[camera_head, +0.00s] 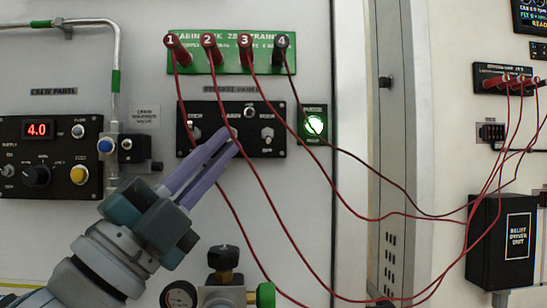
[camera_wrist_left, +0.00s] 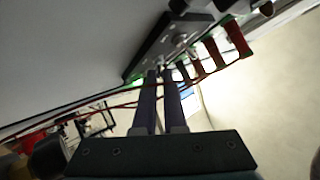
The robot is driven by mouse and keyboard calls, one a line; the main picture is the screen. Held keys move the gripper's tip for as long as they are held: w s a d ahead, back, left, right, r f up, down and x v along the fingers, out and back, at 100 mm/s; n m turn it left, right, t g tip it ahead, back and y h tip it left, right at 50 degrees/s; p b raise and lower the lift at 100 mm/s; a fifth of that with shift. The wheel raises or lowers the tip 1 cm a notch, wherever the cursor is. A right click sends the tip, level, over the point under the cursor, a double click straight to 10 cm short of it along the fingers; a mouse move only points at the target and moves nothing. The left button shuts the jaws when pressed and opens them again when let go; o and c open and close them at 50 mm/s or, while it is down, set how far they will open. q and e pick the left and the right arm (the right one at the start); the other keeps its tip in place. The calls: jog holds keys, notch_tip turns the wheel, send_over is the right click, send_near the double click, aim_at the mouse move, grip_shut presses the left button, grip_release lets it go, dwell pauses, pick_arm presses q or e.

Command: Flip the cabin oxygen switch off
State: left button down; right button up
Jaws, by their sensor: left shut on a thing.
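A black switch panel (camera_head: 215,108) is on the white wall at the centre. A left toggle (camera_head: 193,129) and a right toggle (camera_head: 267,134) show on it; its small lettering is too blurred to read. My left gripper (camera_head: 232,138), with purple fingers, reaches up from the lower left to the panel's middle. It is shut on a middle switch, which the fingertips largely hide. In the left wrist view the fingers (camera_wrist_left: 161,75) lie close together near the panel (camera_wrist_left: 150,50). My right gripper is not in view.
Red leads (camera_head: 262,190) hang from the green board (camera_head: 220,66) and cross near my fingertips. A lit green indicator (camera_head: 314,125) is right of the panel. The crew panel (camera_head: 52,180) is at left. A gauge (camera_head: 179,297) and valve (camera_head: 223,258) stand below.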

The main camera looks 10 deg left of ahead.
pick_arm(q)
jog(key=c, duration=1)
grip_release()
jog(key=b+v, duration=0.2)
jog(key=v, duration=0.8)
jog(key=shift+b, duration=0.4)
jog(key=shift+r, duration=0.1)
